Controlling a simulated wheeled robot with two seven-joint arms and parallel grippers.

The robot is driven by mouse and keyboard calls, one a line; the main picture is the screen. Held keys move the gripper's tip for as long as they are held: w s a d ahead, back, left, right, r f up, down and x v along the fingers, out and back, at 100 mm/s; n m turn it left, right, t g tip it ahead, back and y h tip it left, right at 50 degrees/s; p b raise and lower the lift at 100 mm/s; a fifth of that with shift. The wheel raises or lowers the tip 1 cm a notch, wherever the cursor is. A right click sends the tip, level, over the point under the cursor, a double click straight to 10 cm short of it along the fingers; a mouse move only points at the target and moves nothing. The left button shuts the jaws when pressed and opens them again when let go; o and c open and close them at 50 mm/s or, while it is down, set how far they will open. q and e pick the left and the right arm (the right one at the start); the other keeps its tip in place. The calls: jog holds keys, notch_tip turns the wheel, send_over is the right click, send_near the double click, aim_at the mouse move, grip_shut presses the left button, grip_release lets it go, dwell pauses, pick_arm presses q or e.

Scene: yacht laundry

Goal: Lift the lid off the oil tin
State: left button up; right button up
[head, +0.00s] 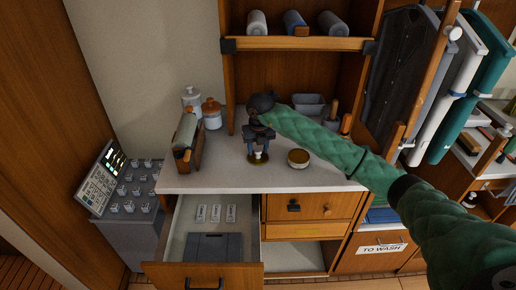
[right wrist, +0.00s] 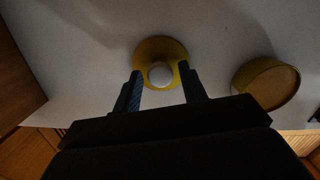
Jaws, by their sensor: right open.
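The lid (head: 258,160) is a gold disc with a pale round knob. It appears to lie flat on the counter, apart from the round gold tin (head: 298,158) to its right. In the right wrist view the lid (right wrist: 160,46) is ahead, with the tin (right wrist: 266,83) at the right. My right gripper (head: 258,148) points down over the lid, open. In the right wrist view its two fingers (right wrist: 160,70) stand on either side of the knob; I cannot tell whether they touch it. My left gripper is not in view.
The pale counter (head: 335,176) has free room right of the tin. A brown case (head: 187,142) and lidded jars (head: 211,113) stand at the left. An open drawer (head: 170,230) juts out below. A shelf (head: 300,43) with rolled towels is above.

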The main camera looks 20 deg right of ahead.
jog(key=shift+r, duration=0.1)
jog(key=shift+r, duration=1.4)
jog(key=o, duration=0.6)
jog(key=shift+c, duration=0.2)
jog(key=shift+r, duration=0.1)
jog(key=shift+r+p, duration=0.35)
jog(key=shift+r, duration=1.05)
